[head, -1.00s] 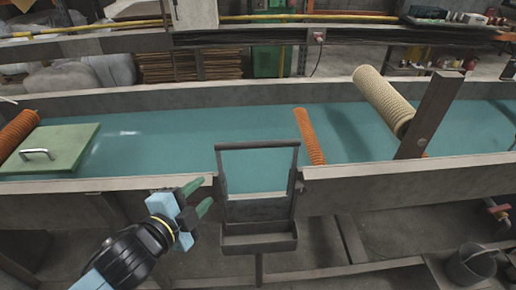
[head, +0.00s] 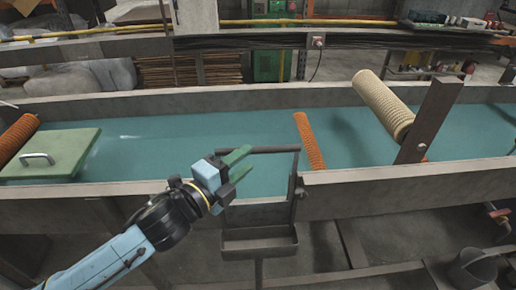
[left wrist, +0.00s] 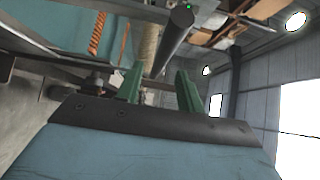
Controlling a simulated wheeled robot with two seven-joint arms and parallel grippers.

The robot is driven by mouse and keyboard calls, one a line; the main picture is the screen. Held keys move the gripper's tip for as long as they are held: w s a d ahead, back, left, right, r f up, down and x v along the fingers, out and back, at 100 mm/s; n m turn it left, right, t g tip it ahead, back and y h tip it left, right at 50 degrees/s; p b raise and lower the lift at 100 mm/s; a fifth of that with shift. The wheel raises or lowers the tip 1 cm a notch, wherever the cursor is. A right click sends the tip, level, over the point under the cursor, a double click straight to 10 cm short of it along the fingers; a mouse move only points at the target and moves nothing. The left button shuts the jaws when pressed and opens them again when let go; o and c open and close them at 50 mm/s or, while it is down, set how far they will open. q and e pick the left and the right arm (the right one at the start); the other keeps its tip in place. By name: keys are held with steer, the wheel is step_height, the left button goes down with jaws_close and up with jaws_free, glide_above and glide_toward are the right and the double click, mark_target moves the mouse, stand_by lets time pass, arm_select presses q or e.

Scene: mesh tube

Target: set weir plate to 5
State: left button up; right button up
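The weir plate (head: 258,214) is a dark grey metal plate in the notch of the channel's near wall. A dark bar handle (head: 280,150) runs across its top on uprights, and a small trough hangs below it. No scale or number is readable. My left gripper (head: 248,163) has green fingers, spread open, at the left end of the bar. In the left wrist view the dark bar (left wrist: 176,35) points toward the gap between the fingers (left wrist: 159,69). I cannot tell whether the fingers touch it. My left gripper hides the left upright. My right gripper is not in view.
The long channel holds teal water (head: 190,135). A green lid (head: 60,152) with a handle lies over its left part. Orange mesh tubes and a cream tube (head: 384,104) lie at the channel. A steel post (head: 428,120) rises on the right. A bucket (head: 472,270) stands lower right.

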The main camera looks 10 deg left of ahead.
mark_target(255, 153)
arm_select(q)
steer(key=shift+x, duration=2.7)
steer(key=shift+c, duration=0.3)
jaws_close()
